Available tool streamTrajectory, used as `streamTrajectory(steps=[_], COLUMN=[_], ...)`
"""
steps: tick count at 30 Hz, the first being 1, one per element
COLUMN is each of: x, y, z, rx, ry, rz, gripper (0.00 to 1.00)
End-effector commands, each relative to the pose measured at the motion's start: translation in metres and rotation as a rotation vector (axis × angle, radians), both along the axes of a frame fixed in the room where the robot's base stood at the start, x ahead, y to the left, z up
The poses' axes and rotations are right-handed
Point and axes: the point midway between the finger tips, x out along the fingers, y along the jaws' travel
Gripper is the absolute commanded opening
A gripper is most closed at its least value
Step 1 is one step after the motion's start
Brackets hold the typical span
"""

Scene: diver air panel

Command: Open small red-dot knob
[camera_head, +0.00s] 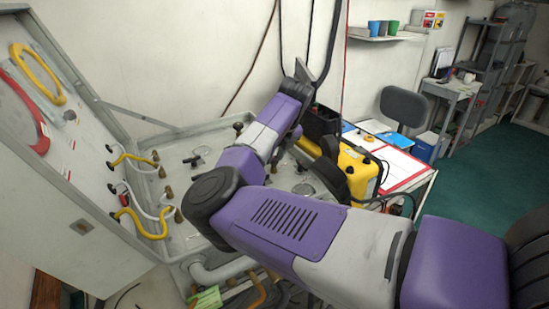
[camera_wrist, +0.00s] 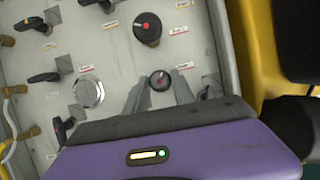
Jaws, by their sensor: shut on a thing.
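In the wrist view the small red-dot knob (camera_wrist: 159,80) is a little black round knob on the grey panel (camera_wrist: 115,50). My gripper (camera_wrist: 160,84) reaches up from the bottom of that view, one finger on each side of the small knob, and it is shut on it. The knob's face with its red dot and a pale mark stays visible between the fingertips. A larger black knob with a red dot (camera_wrist: 147,28) sits just above it, apart from the fingers. In the head view my arm covers the small knob and the gripper.
Black lever handles (camera_wrist: 44,77) and a round metal fitting (camera_wrist: 89,91) lie left of the fingers. A yellow case (camera_head: 358,172) stands right of the panel. The raised lid (camera_head: 70,150) with yellow hoses (camera_head: 150,225) is at the left. Green floor (camera_head: 468,170) lies open at right.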

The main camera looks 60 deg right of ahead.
Motion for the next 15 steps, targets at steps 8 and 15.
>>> streamTrajectory(steps=[8,15], x=[0.0002,0.0004], y=[-0.0009,-0.0007], z=[0.001,0.0013], rx=[-0.001,-0.002], ry=[-0.002,-0.001], rz=[0.076,0.091], gripper=[0.0,0.0])
